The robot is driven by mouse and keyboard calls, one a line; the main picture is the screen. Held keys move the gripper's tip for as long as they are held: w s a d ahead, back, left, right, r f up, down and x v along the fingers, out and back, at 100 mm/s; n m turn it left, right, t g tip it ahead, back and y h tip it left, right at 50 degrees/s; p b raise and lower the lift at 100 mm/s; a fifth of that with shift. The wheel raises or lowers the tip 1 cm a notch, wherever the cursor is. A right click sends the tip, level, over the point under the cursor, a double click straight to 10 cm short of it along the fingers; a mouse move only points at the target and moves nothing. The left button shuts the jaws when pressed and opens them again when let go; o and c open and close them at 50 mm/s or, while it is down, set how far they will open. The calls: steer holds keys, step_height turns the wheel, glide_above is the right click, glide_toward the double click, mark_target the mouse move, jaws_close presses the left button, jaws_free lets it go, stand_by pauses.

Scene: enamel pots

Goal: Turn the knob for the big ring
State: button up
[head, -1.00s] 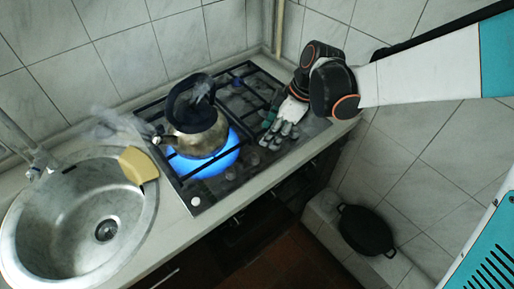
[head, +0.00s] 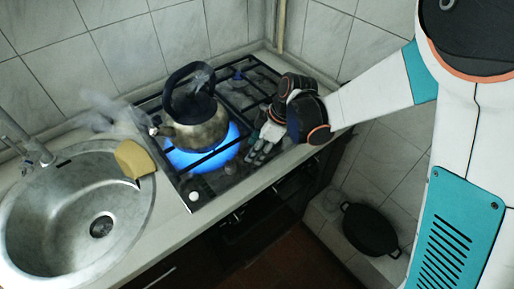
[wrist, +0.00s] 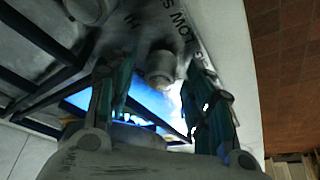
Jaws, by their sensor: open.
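The gas stove (head: 166,180) has a row of knobs along its front edge. One front knob (head: 194,196) shows at the left end and another knob (head: 230,168) further right. My gripper (head: 256,153) is low over the right part of that row. In the wrist view, a round knob (wrist: 160,68) sits between the tips of my open gripper (wrist: 157,85), with a finger on either side. Contact cannot be told. A second knob (wrist: 88,10) is at the top, with printed "LOW" lettering nearby. Which knob serves the big ring is not clear.
A steaming kettle (head: 197,130) with a dark handle stands over a lit blue flame (head: 230,142). Left are a round sink (head: 50,220) and a yellow sponge (head: 130,158). A black pan (head: 368,230) lies low at the right. The counter's front edge runs below the knobs.

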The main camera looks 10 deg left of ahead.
steer(key=c, duration=1)
steer(key=shift+c, duration=0.2)
steer(key=m+t, duration=0.1)
steer(key=m, duration=0.3)
steer(key=shift+s+m+t, duration=0.2)
steer(key=shift+m+t, duration=0.1)
steer(key=shift+t, duration=0.1)
steer(key=m, duration=0.2)
steer(key=m+t+h+b, duration=0.1)
steer(key=m, duration=0.1)
steer(key=shift+s+a+m+t, duration=0.1)
steer(key=shift+m+t, duration=0.2)
steer(key=m, duration=0.2)
steer(key=m+t+h, duration=0.1)
steer(key=m, duration=0.1)
steer(key=shift+a+m+h, duration=0.1)
steer(key=shift+m+h, duration=0.2)
steer(key=shift+a+m+t+h, duration=0.15)
steer(key=shift+m+h, duration=0.25)
steer(key=shift+m, duration=0.65)
steer(key=shift+d+m+t+h, duration=0.15)
steer(key=shift+m+h, duration=0.25)
steer(key=shift+m, duration=0.65)
